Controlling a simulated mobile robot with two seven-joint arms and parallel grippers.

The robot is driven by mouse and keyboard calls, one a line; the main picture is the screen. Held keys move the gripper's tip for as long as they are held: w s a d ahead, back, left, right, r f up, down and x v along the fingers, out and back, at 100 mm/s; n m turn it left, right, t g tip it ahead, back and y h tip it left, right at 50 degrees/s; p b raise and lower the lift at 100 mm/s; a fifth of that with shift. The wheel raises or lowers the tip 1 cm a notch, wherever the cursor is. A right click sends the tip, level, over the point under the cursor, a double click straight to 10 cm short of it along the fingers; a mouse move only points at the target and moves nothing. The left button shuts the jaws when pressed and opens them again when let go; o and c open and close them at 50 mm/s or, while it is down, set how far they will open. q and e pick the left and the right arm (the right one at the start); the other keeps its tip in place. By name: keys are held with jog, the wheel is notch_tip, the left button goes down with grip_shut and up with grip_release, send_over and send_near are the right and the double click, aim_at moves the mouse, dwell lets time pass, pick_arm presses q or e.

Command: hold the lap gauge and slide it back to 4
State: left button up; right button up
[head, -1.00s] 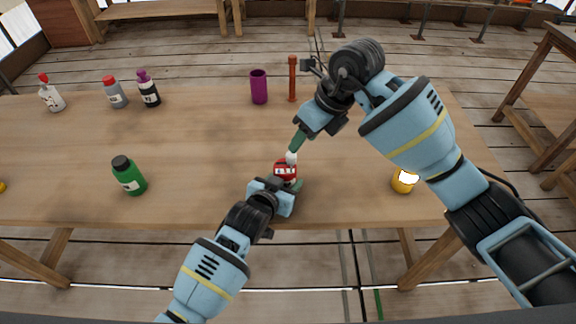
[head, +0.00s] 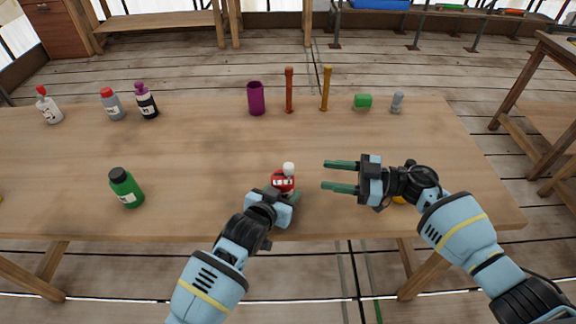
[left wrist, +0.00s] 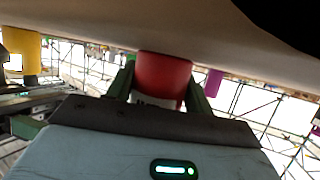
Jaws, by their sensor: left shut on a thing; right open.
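The lap gauge (head: 283,180) is a small red body with a white label and a white knob on top. It stands on the table near the front edge. My left gripper (head: 283,194) is shut on it from the front. In the left wrist view the red gauge (left wrist: 163,75) sits between the two green fingers, its label partly hidden by the gripper. My right gripper (head: 341,175) is open and empty, a little to the right of the gauge and apart from it. The reading on the gauge is too small to tell.
A green bottle (head: 126,188) stands at left. A yellow thing (head: 398,199) is partly hidden behind my right gripper.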

aim_at(288, 165)
jog(key=shift+m+t, duration=0.4)
jog(key=shift+m, duration=0.4)
jog(key=x, duration=1.1)
jog(key=shift+w, duration=0.3)
grip_shut()
